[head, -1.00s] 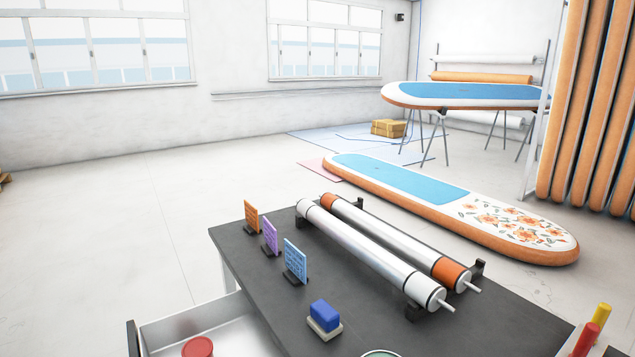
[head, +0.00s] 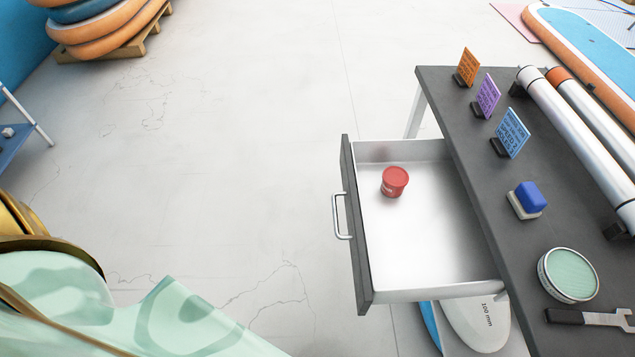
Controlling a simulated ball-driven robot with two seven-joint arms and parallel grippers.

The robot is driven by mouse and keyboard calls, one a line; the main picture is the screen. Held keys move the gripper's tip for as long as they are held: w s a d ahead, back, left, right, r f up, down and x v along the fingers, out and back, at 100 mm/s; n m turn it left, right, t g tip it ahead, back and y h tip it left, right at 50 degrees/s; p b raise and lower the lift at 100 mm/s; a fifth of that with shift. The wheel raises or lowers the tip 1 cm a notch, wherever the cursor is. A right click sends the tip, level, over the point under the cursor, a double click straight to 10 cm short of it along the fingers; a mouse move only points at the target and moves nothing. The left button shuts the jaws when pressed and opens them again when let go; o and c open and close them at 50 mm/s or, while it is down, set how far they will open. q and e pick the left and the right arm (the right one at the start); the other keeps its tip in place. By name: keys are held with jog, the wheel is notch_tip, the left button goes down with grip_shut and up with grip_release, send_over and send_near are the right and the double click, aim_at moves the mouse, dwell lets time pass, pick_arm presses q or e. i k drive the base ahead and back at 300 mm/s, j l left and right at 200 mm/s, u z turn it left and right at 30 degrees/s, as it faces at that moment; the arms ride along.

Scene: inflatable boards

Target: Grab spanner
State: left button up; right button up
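A spanner (head: 590,318) with a dark handle and grey metal head lies on the dark tabletop (head: 462,160) at the lower right of the head view. Its head is close to the right picture edge. It lies just in front of a round tin with a pale green top (head: 569,274). Neither of my grippers shows in the head view.
An open drawer (head: 430,262) juts left from the table, holding a red tub (head: 395,181). A blue block (head: 530,196), small upright cards (head: 512,132) and rollers (head: 575,130) occupy the tabletop. Pale green sheeting (head: 130,325) fills the lower left. Floor between is clear.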

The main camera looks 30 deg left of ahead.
aim_at(570, 316)
jog(key=j, duration=0.65)
jog(key=z, duration=1.55)
